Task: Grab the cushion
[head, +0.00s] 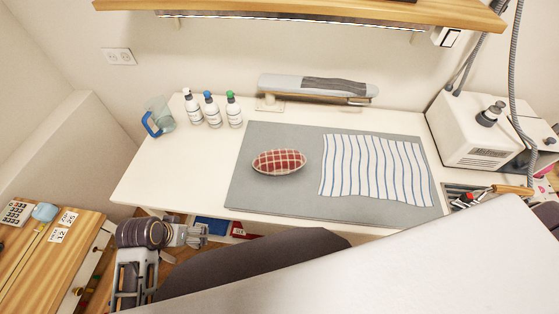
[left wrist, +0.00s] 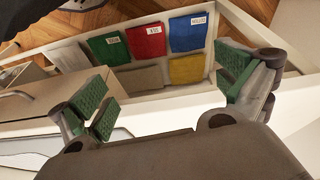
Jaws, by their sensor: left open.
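The cushion (head: 279,161) is a small oval in red and white check. It lies on the grey mat (head: 270,203) on the white table, left of a striped cloth. My left gripper (head: 197,235) is low at the table's front left edge in the head view, apart from the cushion and to its lower left. In the left wrist view the left gripper's green-padded fingers (left wrist: 168,97) are spread wide with nothing between them. The cushion does not show in the left wrist view. My right gripper is in neither view.
A blue-and-white striped cloth (head: 375,169) covers the mat's right part. A jug (head: 160,115) and several bottles (head: 211,112) stand at the back left, and a sleeve board (head: 318,86) at the back. A white machine (head: 485,130) is at right. Folded cloths (left wrist: 146,41) lie in a tray below.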

